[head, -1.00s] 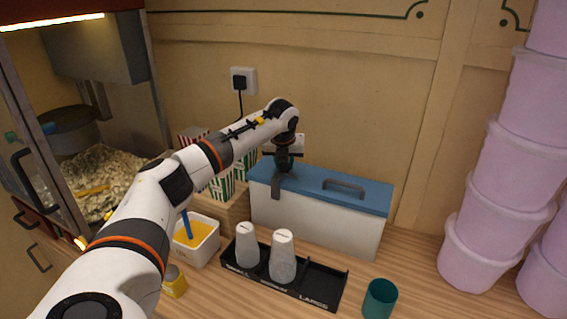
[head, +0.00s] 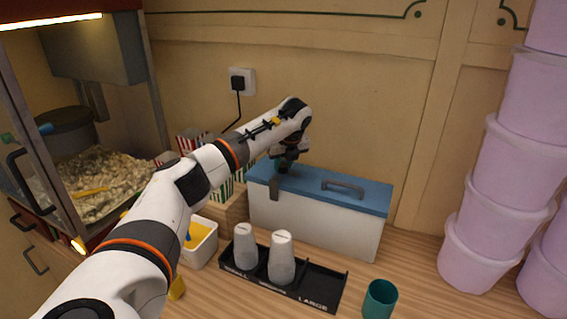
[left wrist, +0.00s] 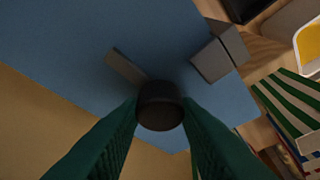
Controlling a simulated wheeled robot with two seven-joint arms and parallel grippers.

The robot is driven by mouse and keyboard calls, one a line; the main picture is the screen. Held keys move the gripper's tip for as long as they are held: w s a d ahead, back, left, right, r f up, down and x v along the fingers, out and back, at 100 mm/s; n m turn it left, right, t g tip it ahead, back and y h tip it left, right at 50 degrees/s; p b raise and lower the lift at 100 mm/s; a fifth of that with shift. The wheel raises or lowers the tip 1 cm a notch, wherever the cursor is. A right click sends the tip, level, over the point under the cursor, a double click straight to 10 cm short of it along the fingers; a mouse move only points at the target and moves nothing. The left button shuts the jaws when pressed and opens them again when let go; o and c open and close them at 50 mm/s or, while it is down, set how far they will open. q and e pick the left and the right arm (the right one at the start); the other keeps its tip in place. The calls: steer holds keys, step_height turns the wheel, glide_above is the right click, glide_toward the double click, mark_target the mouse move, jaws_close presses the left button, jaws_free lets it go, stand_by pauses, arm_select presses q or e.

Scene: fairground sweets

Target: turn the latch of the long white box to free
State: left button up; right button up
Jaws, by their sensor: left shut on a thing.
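The long white box (head: 315,226) with a blue lid (head: 316,182) stands against the back wall. A grey clasp (head: 274,188) hangs over the lid's front edge near its left end; it shows as a grey block in the left wrist view (left wrist: 215,57). My left gripper (head: 287,163) is over the lid's left end, behind the clasp. In the left wrist view, its green fingers are shut on a dark round latch knob (left wrist: 160,105). A flat grey bar (left wrist: 126,66) lies beside the knob; whether they join is hidden. My right gripper is not in view.
A black cup tray (head: 318,284) with two upside-down cups stands in front of the box, and a teal cup (head: 380,299) at its right. Striped popcorn boxes are left of the white box. Pink tubs (head: 480,214) are stacked at right.

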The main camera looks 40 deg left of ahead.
mark_target(289, 181)
arm_select(q)
steer(key=o, duration=1)
steer(key=b+v, duration=0.3)
steer(key=v, duration=0.9)
